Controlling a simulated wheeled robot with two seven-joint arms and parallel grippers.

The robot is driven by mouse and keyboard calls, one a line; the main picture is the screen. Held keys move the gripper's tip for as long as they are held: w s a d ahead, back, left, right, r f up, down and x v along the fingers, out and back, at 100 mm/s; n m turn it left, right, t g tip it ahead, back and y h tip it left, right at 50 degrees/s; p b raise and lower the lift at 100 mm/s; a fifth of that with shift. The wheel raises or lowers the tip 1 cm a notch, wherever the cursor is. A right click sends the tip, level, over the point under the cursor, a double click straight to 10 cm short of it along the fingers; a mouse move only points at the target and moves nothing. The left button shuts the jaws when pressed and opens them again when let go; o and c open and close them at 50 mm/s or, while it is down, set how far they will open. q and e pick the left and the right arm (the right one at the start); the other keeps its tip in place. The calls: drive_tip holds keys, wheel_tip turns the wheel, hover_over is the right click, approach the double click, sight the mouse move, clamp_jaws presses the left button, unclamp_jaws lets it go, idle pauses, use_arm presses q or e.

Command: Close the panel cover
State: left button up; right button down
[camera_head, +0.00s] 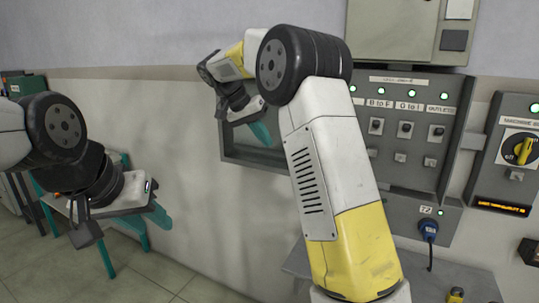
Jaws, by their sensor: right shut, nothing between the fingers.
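The electrical panel (424,166) is on the wall at the right, with its rows of switches and green lamps exposed. A grey frame (228,150), which looks like the panel cover standing open, reaches out to the panel's left. My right arm rises in front of the panel and hides much of this frame and the panel's left side. My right gripper (263,131) is shut and empty at the frame's upper left; I cannot tell whether it touches the frame. My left gripper (156,214) is at the left, well away from the panel; its finger opening is unclear.
A grey box (399,30) is above the panel. A machine switch box (519,150) with a yellow knob is to its right. A blue plug (429,229) sits below the switches. A grey surface (470,282) is at the lower right. Teal-legged furniture (107,260) stands behind my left arm.

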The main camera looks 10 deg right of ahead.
drive_tip(key=w+d+r+x, duration=0.1)
drive_tip(key=x, duration=1)
drive_tip(key=shift+d+f+m+h, duration=0.2)
drive_tip(key=shift+d+m+h, duration=0.1)
drive_tip(key=shift+d+h, duration=0.15)
drive_tip(key=shift+d, duration=0.2)
drive_tip(key=s+d, duration=1.3)
drive_tip(key=d, duration=0.4)
drive_tip(key=s+d, duration=1.2)
drive_tip(key=d, duration=0.6)
drive_tip(key=shift+s+d, duration=0.35)
drive_tip(key=shift+r, duration=0.1)
